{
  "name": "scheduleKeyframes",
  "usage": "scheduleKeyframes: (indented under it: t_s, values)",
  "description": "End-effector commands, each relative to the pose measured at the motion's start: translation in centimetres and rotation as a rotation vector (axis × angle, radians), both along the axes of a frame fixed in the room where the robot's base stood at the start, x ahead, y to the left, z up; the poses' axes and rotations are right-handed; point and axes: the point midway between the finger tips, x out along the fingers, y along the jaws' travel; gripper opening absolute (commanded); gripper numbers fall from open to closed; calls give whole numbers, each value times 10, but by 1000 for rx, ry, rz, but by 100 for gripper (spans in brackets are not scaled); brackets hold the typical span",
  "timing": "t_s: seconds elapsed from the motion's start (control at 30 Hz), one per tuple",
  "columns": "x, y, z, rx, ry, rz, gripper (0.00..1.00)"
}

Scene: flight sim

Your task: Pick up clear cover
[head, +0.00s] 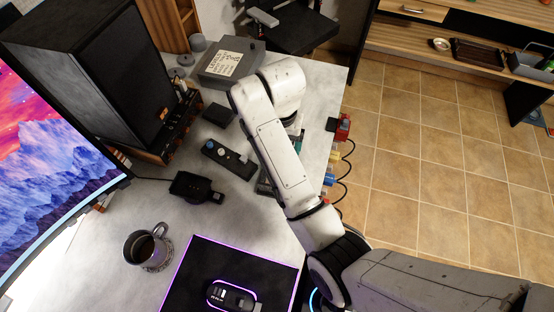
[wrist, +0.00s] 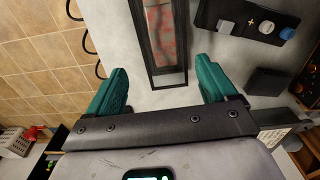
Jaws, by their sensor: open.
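The clear cover (wrist: 166,40) appears in the wrist view as a long, dark-framed see-through panel with a reddish, patterned surface showing through it. It runs up past the top edge of the picture. My gripper (wrist: 160,78) is open, with its two teal fingers apart on either side of the near end of the cover, and nothing is held. Whether the fingers are level with the cover or above it I cannot tell. In the head view my arm hides most of the cover, and only a bit of teal of my gripper (head: 298,143) shows.
A dark control box with knobs (head: 228,158) and a small black box (head: 219,115) lie left of my arm. A mug (head: 146,248) stands nearer. Coloured connectors with cables (head: 334,168) line the table's right edge. A grey case (head: 230,65) sits behind.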

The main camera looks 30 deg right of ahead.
Motion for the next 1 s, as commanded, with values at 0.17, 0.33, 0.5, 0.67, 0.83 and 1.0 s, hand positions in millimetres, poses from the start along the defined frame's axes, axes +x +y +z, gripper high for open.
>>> scheduleKeyframes:
  t_s: [0.17,0.33,0.5,0.67,0.83,1.0]
  values:
    - [4,6,-8,7,15,-21,85]
    - [4,6,-34,7,17,-21,85]
    - [4,6,-50,7,12,-20,85]
    - [3,7,-61,7,14,-19,85]
    - [1,8,-87,7,15,-18,85]
    - [1,8,-102,7,12,-19,85]
